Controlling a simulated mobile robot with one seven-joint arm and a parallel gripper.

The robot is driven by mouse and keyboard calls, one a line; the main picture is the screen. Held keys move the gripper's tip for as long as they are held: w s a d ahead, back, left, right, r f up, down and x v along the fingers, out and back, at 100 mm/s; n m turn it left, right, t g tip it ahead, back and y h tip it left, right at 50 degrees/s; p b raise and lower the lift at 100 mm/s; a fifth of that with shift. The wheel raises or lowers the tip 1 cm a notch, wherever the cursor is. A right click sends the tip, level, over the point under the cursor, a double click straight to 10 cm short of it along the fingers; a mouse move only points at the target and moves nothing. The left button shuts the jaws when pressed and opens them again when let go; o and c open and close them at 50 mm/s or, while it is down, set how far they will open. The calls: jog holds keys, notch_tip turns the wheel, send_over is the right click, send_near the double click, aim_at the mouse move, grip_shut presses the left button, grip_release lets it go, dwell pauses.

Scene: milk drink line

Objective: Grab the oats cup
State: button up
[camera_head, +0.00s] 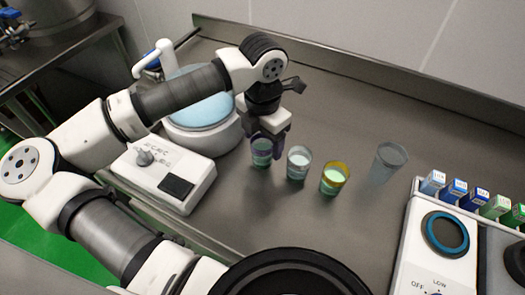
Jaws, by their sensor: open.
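Several small cups stand in a row on the steel counter. The leftmost cup (262,158) has a purple-tinted rim and a greenish lower part. My gripper (264,144) points down over this cup, open, with its fingers at the rim; whether they touch it I cannot tell. A clear cup (299,163) with pale contents stands just to its right. A cup with a yellow rim (335,179) and pale green contents stands further right. An empty-looking clear glass (390,162) is at the right. I cannot read which cup holds oats.
A white machine with a pale blue bowl (200,105) and a control box (165,172) stand left of the cups. A white appliance with a blue ring (445,233) and several small cartons (454,190) are at the right. The counter behind the cups is clear.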

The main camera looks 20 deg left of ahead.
notch_tip(320, 180, down, 5)
jog(key=shift+w+f+p, duration=0.1)
jog(key=shift+p, duration=0.95)
jog(key=shift+c, duration=0.3)
jog(key=c, duration=1.1)
